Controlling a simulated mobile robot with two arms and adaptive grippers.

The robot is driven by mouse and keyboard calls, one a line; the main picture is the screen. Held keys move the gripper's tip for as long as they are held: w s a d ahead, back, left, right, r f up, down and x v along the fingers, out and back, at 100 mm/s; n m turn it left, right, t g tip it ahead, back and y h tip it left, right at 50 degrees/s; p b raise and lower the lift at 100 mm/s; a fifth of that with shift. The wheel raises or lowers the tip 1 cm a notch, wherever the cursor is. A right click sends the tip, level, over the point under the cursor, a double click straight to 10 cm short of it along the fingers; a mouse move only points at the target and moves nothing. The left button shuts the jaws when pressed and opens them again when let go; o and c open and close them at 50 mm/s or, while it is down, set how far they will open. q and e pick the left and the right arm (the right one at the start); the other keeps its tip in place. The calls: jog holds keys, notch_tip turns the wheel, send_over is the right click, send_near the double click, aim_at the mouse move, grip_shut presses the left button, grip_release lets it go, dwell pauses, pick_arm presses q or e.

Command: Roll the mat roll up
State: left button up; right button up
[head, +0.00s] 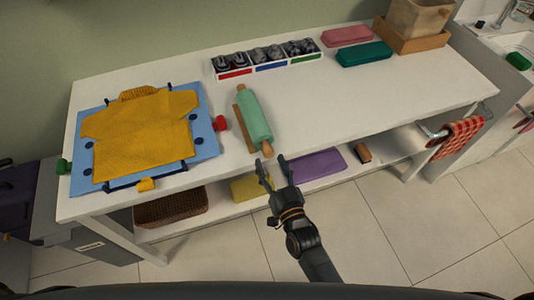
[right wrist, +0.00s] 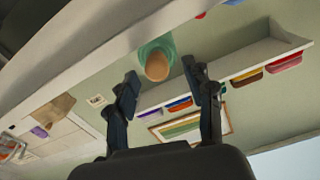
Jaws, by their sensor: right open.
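The mat roll looks like a teal cylinder (head: 254,115) with wooden ends. It lies on the white table, pointing toward the front edge, with a flat brown strip (head: 242,128) showing along its left side. My right gripper (head: 270,162) is open and empty at the table's front edge, just short of the roll's near wooden end. In the right wrist view that round wooden end (right wrist: 156,66) shows beyond the gap between the open fingers (right wrist: 160,84), apart from them. My left gripper is not in view.
A yellow shirt (head: 140,135) lies on a blue board (head: 205,140) at left, with a red knob (head: 220,123) near the roll. A sorted tray (head: 265,62) and pink and teal cases stand behind. The table's right half is mostly clear. A lower shelf holds a basket (head: 170,208) and folded cloths.

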jog(key=v, duration=0.7)
jog(key=shift+s, duration=0.15)
jog(key=s+d+f+g+h, duration=0.1)
jog(key=s+d+f+g, duration=0.2)
jog(key=f, duration=0.6)
jog(key=s+d+f+n+g+h, duration=0.15)
jog(key=s+f, duration=0.25)
jog(key=f, duration=0.5)
jog(key=s+d+f+m+g, duration=0.1)
jog(key=s+d+f+g, duration=0.2)
jog(key=f, duration=0.6)
jog(key=s+d+f+g+h, duration=0.2)
jog(key=s+d+f+g, duration=0.2)
jog(key=s, duration=0.7)
jog(key=s+d+f+g+h, duration=0.1)
jog(key=s+d+f+g, duration=0.3)
jog(key=s+d+f, duration=0.5)
jog(key=s+f, duration=0.1)
jog(key=s, duration=0.2)
jog(key=shift+f+h, duration=0.3)
jog(key=shift+h, duration=0.05)
jog(key=shift+s+g, duration=0.1)
jog(key=shift+g, duration=0.15)
